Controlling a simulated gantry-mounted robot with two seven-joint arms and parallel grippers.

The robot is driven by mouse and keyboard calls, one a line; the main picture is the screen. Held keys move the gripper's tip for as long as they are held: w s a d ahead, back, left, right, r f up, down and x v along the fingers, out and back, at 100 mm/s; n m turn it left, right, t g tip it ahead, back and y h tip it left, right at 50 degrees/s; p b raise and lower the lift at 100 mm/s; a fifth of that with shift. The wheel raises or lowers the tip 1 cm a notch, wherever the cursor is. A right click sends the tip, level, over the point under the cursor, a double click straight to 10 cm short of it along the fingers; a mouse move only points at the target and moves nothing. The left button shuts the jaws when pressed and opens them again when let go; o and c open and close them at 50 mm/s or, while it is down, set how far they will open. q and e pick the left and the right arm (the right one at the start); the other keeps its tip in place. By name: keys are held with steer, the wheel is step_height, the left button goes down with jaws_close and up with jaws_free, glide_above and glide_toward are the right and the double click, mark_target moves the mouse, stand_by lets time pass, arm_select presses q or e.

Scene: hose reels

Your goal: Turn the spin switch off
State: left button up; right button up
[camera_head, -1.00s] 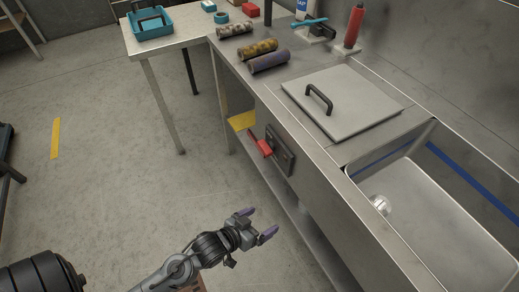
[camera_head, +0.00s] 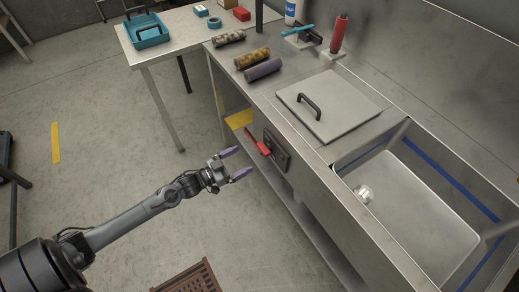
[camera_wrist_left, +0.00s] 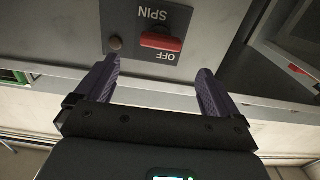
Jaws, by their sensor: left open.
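The spin switch is a red handle (camera_head: 264,148) on a dark panel (camera_head: 278,151) on the front of the steel counter. In the left wrist view the red handle (camera_wrist_left: 161,42) lies across the panel, with SPIN and OFF appearing upside down and OFF just below the handle. A small round brown button or lamp (camera_wrist_left: 115,43) is beside it. My left gripper (camera_head: 243,161) is open and empty, just in front of the panel and apart from the handle. In the wrist view its purple fingers (camera_wrist_left: 158,66) stand either side of the handle's position. My right gripper is not in view.
The counter holds patterned rolls (camera_head: 263,69), a square lid with a black handle (camera_head: 327,104) and a sink (camera_head: 425,205). An open shelf runs beneath the counter. A side table with a blue tray (camera_head: 148,31) stands behind. Floor left of the counter is mostly clear.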

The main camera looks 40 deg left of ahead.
mark_target(260, 150)
arm_select(q)
steer(key=b+x, duration=0.2)
steer(key=x, duration=0.6)
steer(key=shift+w, duration=0.4)
steer(key=shift+f, duration=0.1)
steer(key=c, duration=1)
steer(key=shift+c, duration=0.2)
